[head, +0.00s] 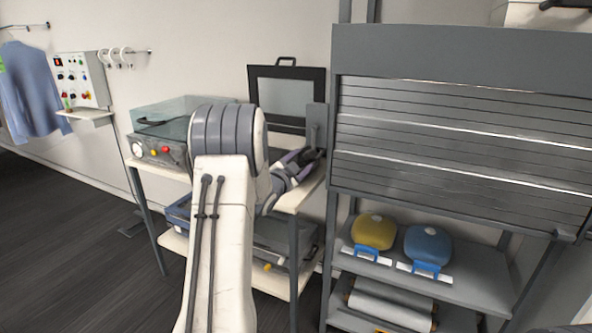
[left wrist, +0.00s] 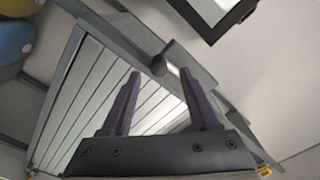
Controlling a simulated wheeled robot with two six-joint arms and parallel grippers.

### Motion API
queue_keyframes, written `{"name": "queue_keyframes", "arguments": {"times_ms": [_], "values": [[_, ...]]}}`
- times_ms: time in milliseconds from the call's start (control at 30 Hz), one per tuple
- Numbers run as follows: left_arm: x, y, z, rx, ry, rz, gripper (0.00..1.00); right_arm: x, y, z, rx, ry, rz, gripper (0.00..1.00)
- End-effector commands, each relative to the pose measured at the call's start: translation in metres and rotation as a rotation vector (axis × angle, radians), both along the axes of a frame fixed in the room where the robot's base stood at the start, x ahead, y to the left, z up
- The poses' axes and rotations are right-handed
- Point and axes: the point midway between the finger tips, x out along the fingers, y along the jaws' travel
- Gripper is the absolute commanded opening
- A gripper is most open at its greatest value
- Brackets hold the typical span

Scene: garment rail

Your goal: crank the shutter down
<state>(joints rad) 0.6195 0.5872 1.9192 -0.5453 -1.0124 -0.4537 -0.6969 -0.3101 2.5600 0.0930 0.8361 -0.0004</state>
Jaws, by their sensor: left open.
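The grey slatted shutter (head: 450,145) hangs partly down in its frame at the right of the head view, its bottom bar just above the yellow and blue items. Its slats also show in the left wrist view (left wrist: 90,90). A grey crank plate (head: 317,122) is at the cabinet's left side. In the left wrist view a dark round crank knob (left wrist: 158,68) appears between the fingertips. My left gripper (left wrist: 161,73) is open, its purple fingers pointing toward the knob; I cannot tell whether they touch it. In the head view my left gripper (head: 301,160) is partly hidden by my arm. My right gripper is not in view.
A yellow item (head: 373,232) and a blue item (head: 428,246) stand on the shelf under the shutter. A bench with a clear-lidded machine (head: 165,135) and a black-framed panel (head: 288,92) are close to my left arm. Dark floor (head: 60,240) is clear at left.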

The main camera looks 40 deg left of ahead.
Motion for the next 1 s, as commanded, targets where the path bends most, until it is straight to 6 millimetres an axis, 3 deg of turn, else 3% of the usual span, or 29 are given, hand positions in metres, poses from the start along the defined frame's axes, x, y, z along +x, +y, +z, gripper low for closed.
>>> {"name": "queue_keyframes", "arguments": {"times_ms": [100, 300, 867, 967, 1000], "values": [[-0.021, -0.003, -0.001, 0.001, -0.001, 0.001, 0.61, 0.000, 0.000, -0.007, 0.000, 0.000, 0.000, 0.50], [-0.037, -0.006, 0.000, 0.001, -0.002, -0.001, 0.61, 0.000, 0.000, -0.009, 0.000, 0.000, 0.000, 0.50], [-0.038, -0.008, 0.001, 0.000, 0.001, -0.002, 0.61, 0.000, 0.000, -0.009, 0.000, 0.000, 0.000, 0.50], [-0.032, -0.023, 0.002, -0.017, 0.027, -0.012, 0.61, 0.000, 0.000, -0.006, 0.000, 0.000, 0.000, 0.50], [-0.028, -0.037, 0.002, -0.033, 0.053, -0.021, 0.61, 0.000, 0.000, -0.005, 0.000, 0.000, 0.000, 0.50]]}}
